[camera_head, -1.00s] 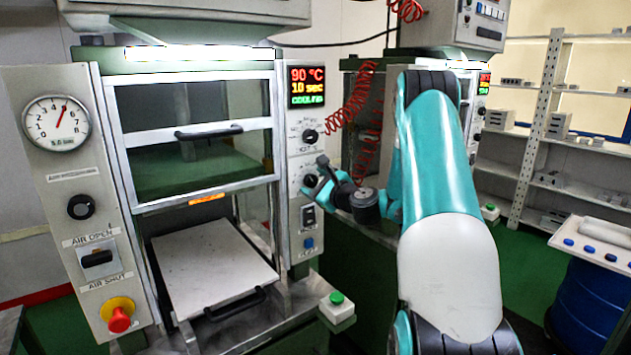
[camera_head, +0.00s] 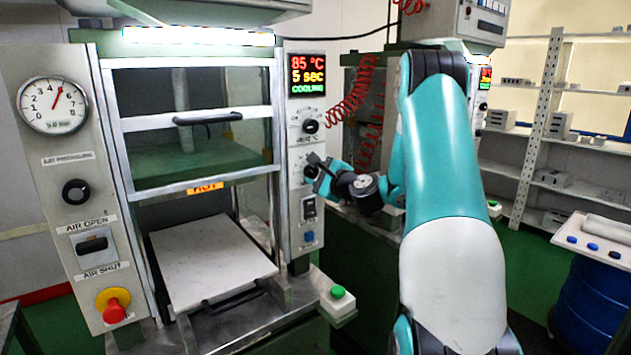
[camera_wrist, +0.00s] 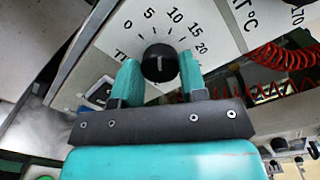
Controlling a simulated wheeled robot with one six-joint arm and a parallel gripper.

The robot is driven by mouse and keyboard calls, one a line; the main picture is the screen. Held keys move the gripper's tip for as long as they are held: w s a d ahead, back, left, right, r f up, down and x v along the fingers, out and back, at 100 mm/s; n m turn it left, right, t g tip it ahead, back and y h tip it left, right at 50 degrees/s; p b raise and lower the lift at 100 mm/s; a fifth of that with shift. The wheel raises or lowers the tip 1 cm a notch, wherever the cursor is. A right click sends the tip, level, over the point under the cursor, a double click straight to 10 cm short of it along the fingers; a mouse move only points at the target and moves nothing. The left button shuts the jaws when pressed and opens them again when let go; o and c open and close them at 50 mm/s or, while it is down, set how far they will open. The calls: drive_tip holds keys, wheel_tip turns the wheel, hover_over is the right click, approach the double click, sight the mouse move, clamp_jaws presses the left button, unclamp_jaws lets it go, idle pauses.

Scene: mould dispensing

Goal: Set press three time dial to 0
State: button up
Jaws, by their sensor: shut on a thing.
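The press's control panel (camera_head: 304,222) carries a black time dial (camera_wrist: 159,63) with a white mark. The wrist view shows its scale (camera_wrist: 172,28), numbered 0, 5, 10, 15 and 20. The mark stands about upright in that view, close to the 5. My gripper (camera_wrist: 160,70) is shut on the time dial, one teal finger on each side. In the head view my gripper (camera_head: 318,170) covers most of this dial. The press's display (camera_head: 307,75) reads 85 °C, 5 sec and COOLING.
The temperature dial (camera_head: 310,126) sits just above the time dial. A switch (camera_head: 309,209) and a blue button (camera_head: 309,238) are below it. A green button box (camera_head: 338,300) stands at the press's front right. Red coiled hose (camera_head: 350,105) hangs behind my gripper.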

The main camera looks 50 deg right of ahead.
drive_tip(key=n+b, duration=0.6)
drive_tip(key=shift+r+n+b, duration=0.15)
drive_tip(key=shift+n+b, duration=0.85)
drive_tip(key=shift+b, duration=0.05)
drive_tip(key=shift+r+h, duration=0.15)
drive_tip(key=shift+h, duration=0.15)
drive_tip(key=o, duration=0.9)
drive_tip(key=shift+f, duration=0.2)
drive_tip(key=shift+s, duration=0.15)
drive_tip(key=shift+r+b+v, duration=0.1)
drive_tip(key=shift+b+v, duration=1.5)
drive_tip(key=shift+v, duration=2.7)
drive_tip(key=shift+r+b+v, duration=0.15)
drive_tip(key=shift+b+v, duration=1.45)
drive_tip(key=shift+v, duration=2.65)
